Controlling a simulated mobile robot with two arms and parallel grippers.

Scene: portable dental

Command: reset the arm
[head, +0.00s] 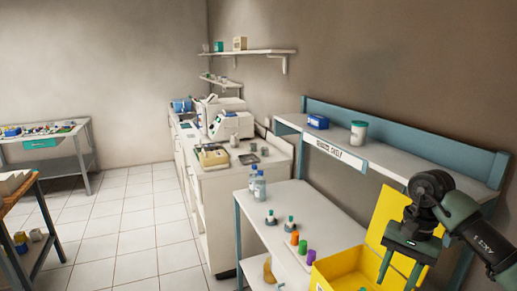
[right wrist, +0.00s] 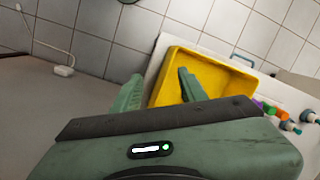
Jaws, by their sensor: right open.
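My right arm comes in from the right side of the head view. Its dark green gripper (head: 399,272) points down over the right part of the yellow box (head: 336,264), its two fingers apart with nothing between them. In the right wrist view the open fingers (right wrist: 159,82) show in front of the yellow box (right wrist: 208,62), which lies beyond them. I cannot tell how high the fingers are above the box. My left gripper is not in view.
A white table (head: 262,205) holds bottles (head: 260,187) and several coloured small pieces (head: 303,246) left of the box. The tiled floor (head: 130,225) is clear at left.

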